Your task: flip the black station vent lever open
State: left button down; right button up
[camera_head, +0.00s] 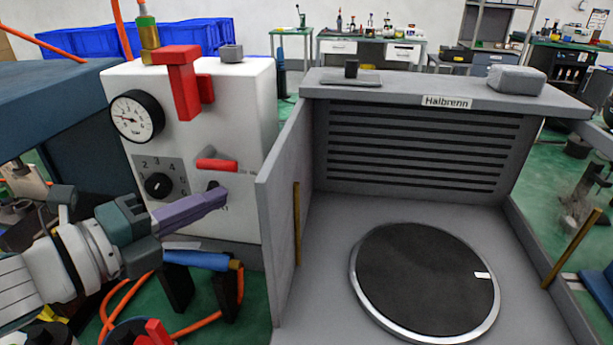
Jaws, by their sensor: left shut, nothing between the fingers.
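A white control box (250,110) stands at left with a round gauge (136,115), a black rotary knob (158,186) and a large red T-shaped handle (182,85). A small red lever (216,165) lies roughly level on its front face. A small dark part (212,186) shows just below it, partly hidden by my fingers. I cannot tell which part is the black station vent lever. My left gripper (222,196) is shut and empty, its purple fingertips in front of the box just below the small red lever. Contact cannot be told. My right gripper is out of view.
A grey station (420,135) labelled Halbrenn stands at right, with a side panel (283,190) near the white box and a dark round plate (425,280) on its floor. A blue pipe piece (197,260) and orange hoses (195,322) lie below my left gripper.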

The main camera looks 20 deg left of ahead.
pick_arm(q)
jog(key=shift+a+r+n+t+h+b, duration=0.1)
jog(key=shift+a+n+t+h+b, duration=0.35)
jog(key=shift+n+b, duration=0.5)
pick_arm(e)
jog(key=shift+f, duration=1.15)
pick_arm(q)
jog(key=shift+s+a+r+n+t+b, duration=0.15)
jog(key=shift+n+t+b, duration=0.2)
jog(key=shift+n+b, duration=0.3)
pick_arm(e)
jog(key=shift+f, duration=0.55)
